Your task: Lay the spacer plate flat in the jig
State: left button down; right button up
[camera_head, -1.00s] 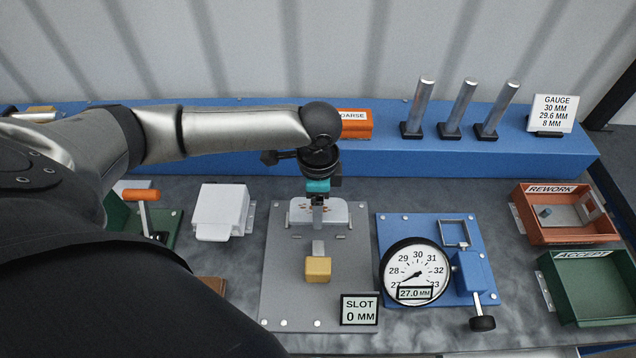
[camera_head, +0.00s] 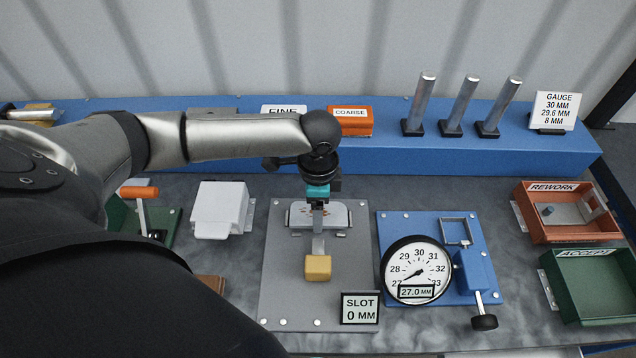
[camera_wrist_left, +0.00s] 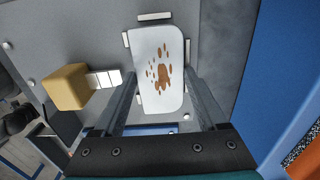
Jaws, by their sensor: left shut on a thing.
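The spacer plate (camera_head: 335,215) is pale with brown rust-like spots; it also shows in the wrist view (camera_wrist_left: 160,55). It looks flat, at the upper end of the grey jig (camera_head: 285,290), among small pale stops. Whether it rests fully on the jig face I cannot tell. My left gripper (camera_head: 318,212) points down over it and is shut on it, with one finger along each side in the wrist view (camera_wrist_left: 161,82). The jig has a slide with a yellow block (camera_head: 318,268) just below the plate. My right gripper is not in view.
A sign (camera_head: 359,308) reading SLOT 0 MM stands at the jig's lower right. A blue dial gauge fixture (camera_head: 483,262) is close on the right. A white box (camera_head: 219,212) stands left. Rework (camera_head: 565,236) and accept (camera_head: 590,310) trays are far right.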

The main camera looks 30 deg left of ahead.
pick_arm(q)
jog(key=shift+f, duration=0.35)
jog(key=shift+c, duration=0.4)
grip_release()
jog(key=shift+o, duration=0.4)
jog(key=shift+f, duration=0.15)
notch_tip(320, 180, up, 16)
jog(key=p, duration=0.2)
jog(key=shift+f+p, duration=0.25)
jog(key=shift+p, duration=0.1)
